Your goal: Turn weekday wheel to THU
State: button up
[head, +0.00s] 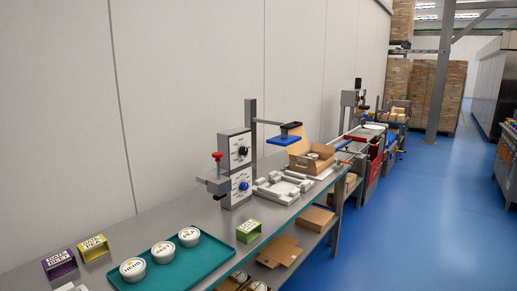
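A grey upright machine (235,155) stands on the steel bench near the wall. Its front has two dials with small dark lettering around them. The upper dial has a black knob (242,151) and the lower dial has a blue knob (244,186). The lettering is too small to read, so I cannot tell which one is the weekday wheel or where it points. My gripper is not in view.
A teal tray (205,258) with three labelled white tubs lies on the steel bench (130,253). Purple, yellow and green sleeves stand around it. A white fixture (283,188), a blue plate on an arm (284,140) and an open cardboard box (298,160) are right of the machine. Blue floor (400,230) is clear at right.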

aim_at(243, 151)
jog(key=u, duration=0.05)
jog(key=i, duration=0.9)
jog(key=u, duration=0.65)
jog(key=i, duration=0.55)
jog(key=u, duration=0.65)
jog(key=i, duration=0.4)
jog(key=u, duration=0.3)
